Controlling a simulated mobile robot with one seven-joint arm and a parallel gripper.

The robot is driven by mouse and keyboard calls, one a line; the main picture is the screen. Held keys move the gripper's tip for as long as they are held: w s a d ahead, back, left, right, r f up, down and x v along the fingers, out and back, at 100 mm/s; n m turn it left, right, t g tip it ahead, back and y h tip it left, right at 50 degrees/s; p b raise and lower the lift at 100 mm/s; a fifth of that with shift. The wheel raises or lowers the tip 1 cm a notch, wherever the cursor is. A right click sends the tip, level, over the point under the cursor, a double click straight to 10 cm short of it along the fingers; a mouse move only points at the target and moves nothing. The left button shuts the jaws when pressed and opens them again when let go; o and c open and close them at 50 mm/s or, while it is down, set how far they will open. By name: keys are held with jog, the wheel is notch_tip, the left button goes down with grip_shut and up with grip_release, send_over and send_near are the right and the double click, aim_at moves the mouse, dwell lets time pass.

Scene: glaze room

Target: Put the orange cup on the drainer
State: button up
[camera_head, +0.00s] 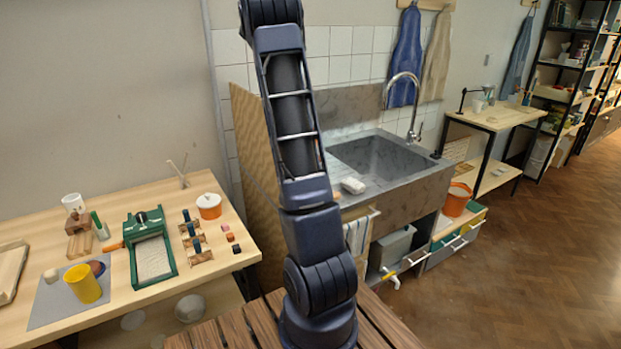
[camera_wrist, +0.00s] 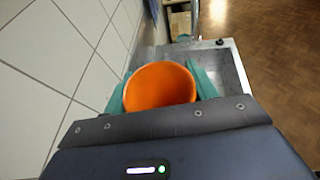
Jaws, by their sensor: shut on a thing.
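The orange cup (camera_wrist: 160,86) fills the middle of the wrist view, its open rim towards the camera. My gripper (camera_wrist: 161,78) is shut on it, with one teal finger on each side. The cup and gripper do not show in the head view, where my arm stands in front. The drainer (camera_head: 337,172) appears to be the pale grooved strip left of the sink basin, partly hidden by my arm. In the wrist view the cup is held up near the tiled wall; what lies directly below it is hidden.
The grey sink (camera_head: 385,160) has a tall curved tap (camera_head: 412,95). A white block (camera_head: 353,186) lies at its front left edge. A wooden panel (camera_head: 255,150) stands left of the sink. The worktable (camera_head: 120,205) holds a yellow cup (camera_head: 83,284) and a green tray (camera_head: 150,248).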

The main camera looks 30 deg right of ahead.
jog(key=s+d+f+m+g, duration=0.2)
jog(key=s+d, duration=1.4)
jog(key=d, duration=0.2)
jog(key=f, duration=4.5)
jog(key=shift+w, duration=0.35)
jog(key=shift+f, duration=0.15)
jog(key=o, duration=1)
jog(key=shift+r, duration=0.2)
jog(key=v, duration=0.3)
jog(key=shift+a+r, duration=0.15)
jog(key=shift+r, duration=3.3)
